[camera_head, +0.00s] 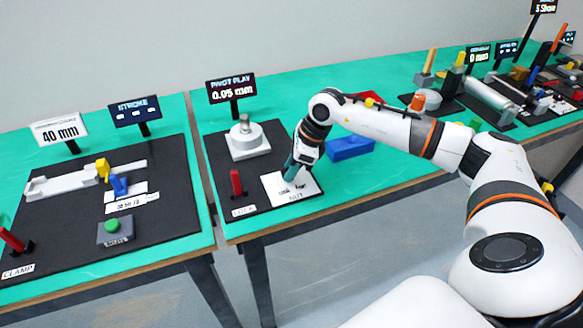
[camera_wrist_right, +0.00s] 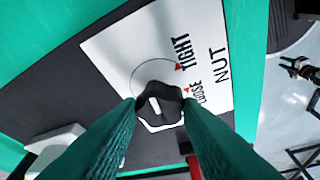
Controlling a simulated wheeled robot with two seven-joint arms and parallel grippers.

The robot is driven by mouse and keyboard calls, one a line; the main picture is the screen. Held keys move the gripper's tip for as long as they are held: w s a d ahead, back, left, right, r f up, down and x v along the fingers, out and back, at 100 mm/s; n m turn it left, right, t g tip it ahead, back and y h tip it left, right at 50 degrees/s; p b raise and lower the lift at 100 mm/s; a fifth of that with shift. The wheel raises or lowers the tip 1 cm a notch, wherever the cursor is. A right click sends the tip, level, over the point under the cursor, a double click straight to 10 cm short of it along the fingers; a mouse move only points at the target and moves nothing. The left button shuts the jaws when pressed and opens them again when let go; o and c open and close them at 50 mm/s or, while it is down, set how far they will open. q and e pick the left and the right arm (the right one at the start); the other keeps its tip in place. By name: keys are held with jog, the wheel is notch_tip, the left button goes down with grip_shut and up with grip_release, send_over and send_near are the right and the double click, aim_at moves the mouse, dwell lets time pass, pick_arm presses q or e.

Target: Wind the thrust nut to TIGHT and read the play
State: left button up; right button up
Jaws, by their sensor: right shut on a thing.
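The thrust nut is a dark knob (camera_wrist_right: 160,92) with a white bar on it, seen in the right wrist view. It sits on a white plate (camera_wrist_right: 115,45) marked NUT, with red marks at TIGHT and LOOSE. Which mark the bar points to is unclear. My right gripper (camera_head: 290,174) is shut on the nut; its green fingers (camera_wrist_right: 160,108) flank it in the wrist view. In the head view the gripper hides the nut on its plate (camera_head: 310,187). The PIVOT PLAY display (camera_head: 231,90) reads 0.05 mm. My left gripper is not in view.
A red lever (camera_head: 236,182) stands left of the nut plate, on the same black board. A white round pivot unit (camera_head: 248,142) sits behind. A blue block (camera_head: 350,148) lies to the right. The left table holds a clamp fixture with a green button (camera_head: 112,225).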

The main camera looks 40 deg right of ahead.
jog(key=m+b, duration=0.1)
jog(key=m, duration=0.1)
jog(key=shift+s+f+m+t+h, duration=0.1)
jog(key=shift+m+t+h, duration=0.3)
jog(key=m+h+b, duration=0.1)
jog(key=m, duration=0.1)
jog(key=shift+a+m+t+b, duration=0.15)
jog(key=shift+m+t+b, duration=0.15)
jog(key=shift+m, duration=0.1)
jog(key=m+h+b, duration=0.1)
jog(key=m, duration=0.2)
jog(key=shift+a+b, duration=0.1)
jog(key=shift+b, duration=0.3)
jog(key=shift+m+h+b, duration=0.4)
jog(key=shift+m+b, duration=0.05)
jog(key=shift+m, duration=0.75)
jog(key=o, duration=1)
jog(key=shift+s, duration=0.1)
jog(key=shift+c, duration=0.2)
jog(key=v, duration=1.2)
jog(key=shift+a, duration=0.15)
jog(key=shift+s, duration=0.15)
